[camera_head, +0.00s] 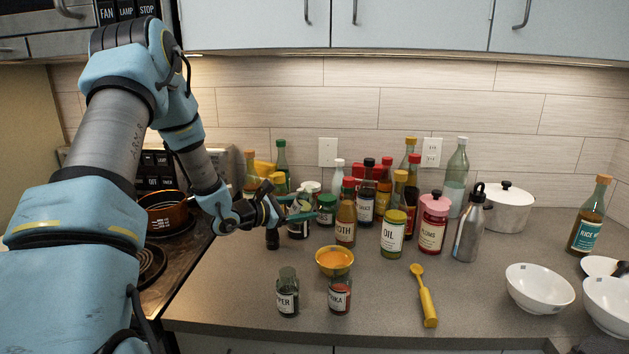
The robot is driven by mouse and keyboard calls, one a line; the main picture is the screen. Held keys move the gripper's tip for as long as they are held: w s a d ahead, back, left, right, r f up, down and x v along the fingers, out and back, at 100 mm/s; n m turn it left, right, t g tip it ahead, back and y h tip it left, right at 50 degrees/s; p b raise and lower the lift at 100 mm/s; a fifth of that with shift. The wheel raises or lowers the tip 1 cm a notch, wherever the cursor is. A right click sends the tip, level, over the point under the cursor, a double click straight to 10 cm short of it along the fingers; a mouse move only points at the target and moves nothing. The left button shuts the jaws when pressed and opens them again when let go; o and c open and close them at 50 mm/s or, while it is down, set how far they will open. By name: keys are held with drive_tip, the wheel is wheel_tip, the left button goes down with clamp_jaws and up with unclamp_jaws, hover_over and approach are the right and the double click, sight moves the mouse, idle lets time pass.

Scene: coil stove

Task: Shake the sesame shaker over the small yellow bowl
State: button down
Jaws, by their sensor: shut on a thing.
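The small yellow bowl (322,263) stands on the grey counter in the middle of the view, with orange contents. My gripper (301,207) is behind and to the left of it, with its teal fingers closed around a small dark jar with a pale label (298,230). This looks like the sesame shaker, but its label is too small to read. It appears upright, and the fingers hide part of it. I cannot tell whether its base touches the counter.
A pepper jar (288,296) and a paprika jar (340,297) stand in front of the bowl. Several bottles, including the oil jar (393,236), crowd behind it. A yellow spoon (427,304) lies at right. The stove with a copper pot (164,211) is at left.

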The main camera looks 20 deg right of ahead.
drive_tip(key=shift+w+a+f+m, duration=0.1)
drive_tip(key=shift+a+f+m, duration=0.05)
drive_tip(key=shift+a+m, duration=0.2)
drive_tip(key=shift+f+m+y, duration=0.15)
drive_tip(key=shift+m+y, duration=0.15)
drive_tip(key=shift+m, duration=0.25)
drive_tip(key=shift+w+a+f+b, duration=0.1)
drive_tip(key=shift+f+b, duration=0.1)
drive_tip(key=shift+b, duration=0.65)
drive_tip(key=shift+m+y+b, duration=0.3)
drive_tip(key=shift+b, duration=0.25)
drive_tip(key=m+y+b, duration=0.1)
drive_tip(key=b, duration=0.4)
drive_tip(key=shift+f+m+t, duration=0.1)
drive_tip(key=shift+m+t, duration=0.3)
drive_tip(key=m+t+y+b, duration=0.1)
drive_tip(key=b, duration=0.6)
drive_tip(key=shift+f+m, duration=0.1)
drive_tip(key=shift+m, duration=0.3)
drive_tip(key=shift+s+d+m+t+y+b, duration=0.3)
drive_tip(key=shift+s+m+y+b, duration=0.15)
drive_tip(key=shift+m+b, duration=0.2)
drive_tip(key=shift+s+d+r+m+t+y+b, duration=0.25)
drive_tip(key=shift+m+t+y+b, duration=0.15)
drive_tip(key=shift+b, duration=0.45)
drive_tip(key=b, duration=0.2)
drive_tip(key=m+b, duration=0.1)
drive_tip(key=shift+s+d+r+m+t+y+b, duration=0.1)
drive_tip(key=shift+s+d+m+t+y+b, duration=0.2)
drive_tip(key=shift+s+t+b, duration=0.1)
